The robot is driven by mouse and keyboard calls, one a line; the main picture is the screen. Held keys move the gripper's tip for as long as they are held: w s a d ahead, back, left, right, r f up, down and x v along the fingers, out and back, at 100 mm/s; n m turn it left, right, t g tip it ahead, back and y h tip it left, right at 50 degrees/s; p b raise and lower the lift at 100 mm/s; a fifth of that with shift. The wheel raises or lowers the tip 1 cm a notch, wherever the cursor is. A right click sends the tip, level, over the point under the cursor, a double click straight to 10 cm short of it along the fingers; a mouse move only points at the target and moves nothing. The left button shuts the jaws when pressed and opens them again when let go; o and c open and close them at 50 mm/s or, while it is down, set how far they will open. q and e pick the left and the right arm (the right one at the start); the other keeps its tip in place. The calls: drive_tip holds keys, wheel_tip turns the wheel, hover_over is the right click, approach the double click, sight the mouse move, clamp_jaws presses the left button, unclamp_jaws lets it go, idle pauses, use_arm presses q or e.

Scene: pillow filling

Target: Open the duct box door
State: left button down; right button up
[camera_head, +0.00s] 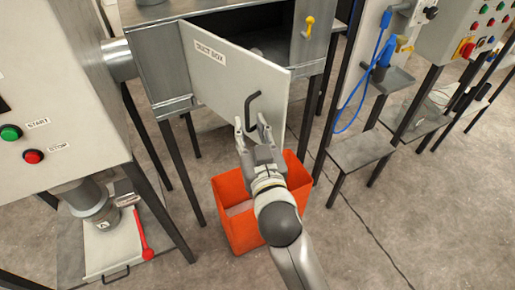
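The duct box (160,68) is a grey metal cabinet on dark legs. Its light grey door (222,75), labelled "DUCT BOX", stands swung out at an angle, and the dark inside shows above and behind it. A black bent handle (252,106) is on the door's front near its free edge. My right gripper (251,123) is at the lower end of this handle with its fingers apart, one to each side. I cannot tell whether they touch it. My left gripper is not in view.
An orange bin (234,213) stands on the floor below the door, partly behind my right arm. A cabinet with start and stop buttons (52,95) is at the left. A yellow lever (308,27) is on the duct box's right side. Floor at the lower right is clear.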

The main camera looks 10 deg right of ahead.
drive_tip(key=s, duration=0.7)
drive_tip(key=shift+d, duration=0.45)
